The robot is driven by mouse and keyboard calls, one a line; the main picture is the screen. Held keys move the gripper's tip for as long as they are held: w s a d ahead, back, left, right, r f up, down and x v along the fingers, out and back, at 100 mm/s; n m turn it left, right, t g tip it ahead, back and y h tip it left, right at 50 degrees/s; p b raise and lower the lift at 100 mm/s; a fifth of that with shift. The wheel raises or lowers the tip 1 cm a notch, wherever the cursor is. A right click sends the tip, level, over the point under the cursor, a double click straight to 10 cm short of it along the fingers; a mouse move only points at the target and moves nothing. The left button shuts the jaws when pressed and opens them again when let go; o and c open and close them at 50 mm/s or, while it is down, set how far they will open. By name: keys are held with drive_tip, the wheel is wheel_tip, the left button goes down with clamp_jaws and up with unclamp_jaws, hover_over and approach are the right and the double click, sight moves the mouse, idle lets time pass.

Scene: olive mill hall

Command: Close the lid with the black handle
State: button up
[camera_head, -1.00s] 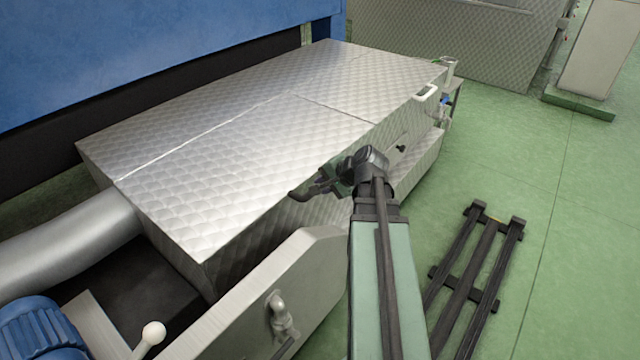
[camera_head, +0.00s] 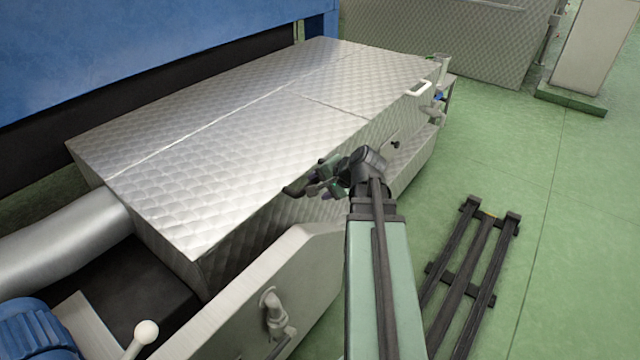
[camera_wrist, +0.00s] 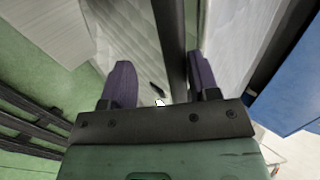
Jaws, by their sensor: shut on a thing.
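The near lid (camera_head: 225,175) is a quilted metal panel. It lies flat, about level with the neighbouring far panel. My gripper (camera_head: 322,180) is at the lid's front edge, and the dark end of the black handle (camera_head: 292,190) shows just left of it. In the wrist view the black handle (camera_wrist: 167,30) runs between the two purple fingers of my gripper (camera_wrist: 162,82), closer to the right one. The gripper is shut on the handle. The rest of the handle is hidden behind the fingers and wrist.
A far lid with a white handle (camera_head: 418,88) adjoins at the right. A pale metal end plate (camera_head: 265,290) stands in front at the left. A dark rack (camera_head: 475,255) lies on the green floor at the right. A blue wall (camera_head: 130,50) is behind.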

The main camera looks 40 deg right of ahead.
drive_tip(key=p+v, duration=0.6)
drive_tip(key=v, duration=0.4)
drive_tip(key=shift+s, duration=0.15)
drive_tip(key=a+f+n+g, duration=0.1)
drive_tip(key=a+n+g, duration=0.1)
drive_tip(key=a+n, duration=0.2)
drive_tip(key=a+f+n+g+h, duration=0.1)
drive_tip(key=a+f+n+g, duration=0.1)
drive_tip(key=a, duration=0.6)
drive_tip(key=a+f+n+g, duration=0.2)
drive_tip(key=a+n+g, duration=0.2)
drive_tip(key=a+n, duration=0.1)
drive_tip(key=shift+w+a+n+h, duration=0.35)
drive_tip(key=shift+a+n+h, duration=0.05)
drive_tip(key=shift+a, duration=0.15)
drive_tip(key=w+a+n, duration=0.1)
drive_tip(key=a+n, duration=0.2)
drive_tip(key=a, duration=0.8)
wheel_tip(320, 180, up, 31)
drive_tip(key=p, duration=3.1)
drive_tip(key=shift+d+g+h, duration=0.25)
drive_tip(key=shift+g+h, duration=0.05)
